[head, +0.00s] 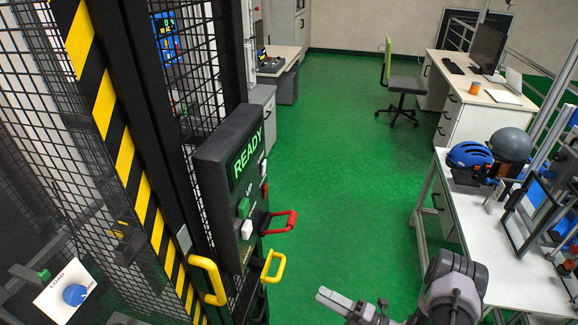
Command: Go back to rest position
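My gripper (336,300) shows at the bottom centre, low in the head view, with a pale grey finger pointing left. The wrist and arm behind it run to the right and out of the bottom of the picture. Its lower part is cut off by the picture's edge, so I cannot tell whether it is open or shut. I see no object in it. It is right of the drop tower's control box (232,165), whose screen reads READY, and apart from the yellow handle (272,267).
The black mesh tower with a striped post (115,140) fills the left, with a red handle (281,221) and another yellow handle (208,280). A white table (520,284) at right holds a blue helmet (469,155) and a grey helmet (510,145). Green floor (335,170) between is clear.

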